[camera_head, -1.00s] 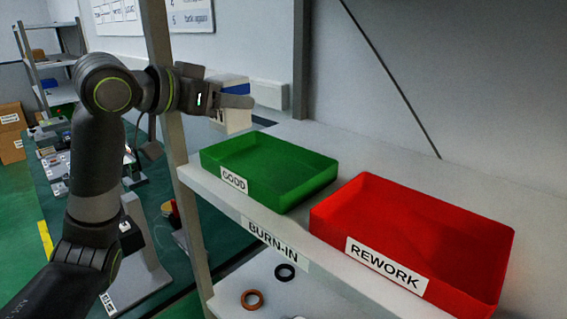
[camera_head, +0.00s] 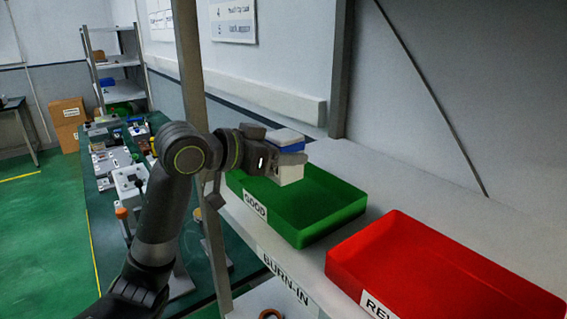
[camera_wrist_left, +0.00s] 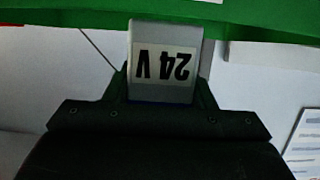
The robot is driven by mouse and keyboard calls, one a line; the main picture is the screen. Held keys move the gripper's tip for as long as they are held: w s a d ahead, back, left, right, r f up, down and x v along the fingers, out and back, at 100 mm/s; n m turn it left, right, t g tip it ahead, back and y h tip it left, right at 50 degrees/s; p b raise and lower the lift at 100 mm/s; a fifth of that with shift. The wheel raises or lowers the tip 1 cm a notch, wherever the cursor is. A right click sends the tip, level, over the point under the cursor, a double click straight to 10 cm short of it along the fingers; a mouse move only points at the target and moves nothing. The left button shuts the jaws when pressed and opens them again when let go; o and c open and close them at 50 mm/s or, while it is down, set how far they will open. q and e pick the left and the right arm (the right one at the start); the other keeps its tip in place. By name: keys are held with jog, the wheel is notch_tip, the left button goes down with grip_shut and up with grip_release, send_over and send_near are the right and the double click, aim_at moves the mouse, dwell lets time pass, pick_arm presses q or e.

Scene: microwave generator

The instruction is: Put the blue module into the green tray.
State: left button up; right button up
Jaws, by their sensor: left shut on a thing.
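The blue module (camera_head: 289,149) is a white block with a blue band. It also shows in the left wrist view (camera_wrist_left: 162,62), with an upside-down "24 V" label. My left gripper (camera_head: 282,160) is shut on it and partly hides it. The green tray (camera_head: 318,237), labelled GOOD, stands on the shelf; its inside looks empty where visible. In the head view the module overlaps the tray's back left part and looks raised above it. The tray's green wall (camera_wrist_left: 70,12) crosses the top of the left wrist view. My right gripper is not in view.
A red REWORK tray (camera_head: 440,270) stands on the same shelf (camera_head: 395,190), right of the green tray. A grey upright post (camera_head: 187,75) rises at the shelf's left end, close behind my left arm. A cluttered green bench (camera_head: 105,200) lies to the left.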

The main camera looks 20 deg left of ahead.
pick_arm(q)
notch_tip(320, 180, down, 2)
jog(key=shift+f, duration=0.1)
jog(key=shift+s+a+f, duration=0.1)
jog(key=shift+f, duration=0.15)
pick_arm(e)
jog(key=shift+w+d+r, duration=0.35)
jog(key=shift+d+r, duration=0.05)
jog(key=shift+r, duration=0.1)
pick_arm(q)
jog(key=shift+f, duration=0.1)
jog(key=o, duration=1.1)
jog(key=shift+o, duration=0.2)
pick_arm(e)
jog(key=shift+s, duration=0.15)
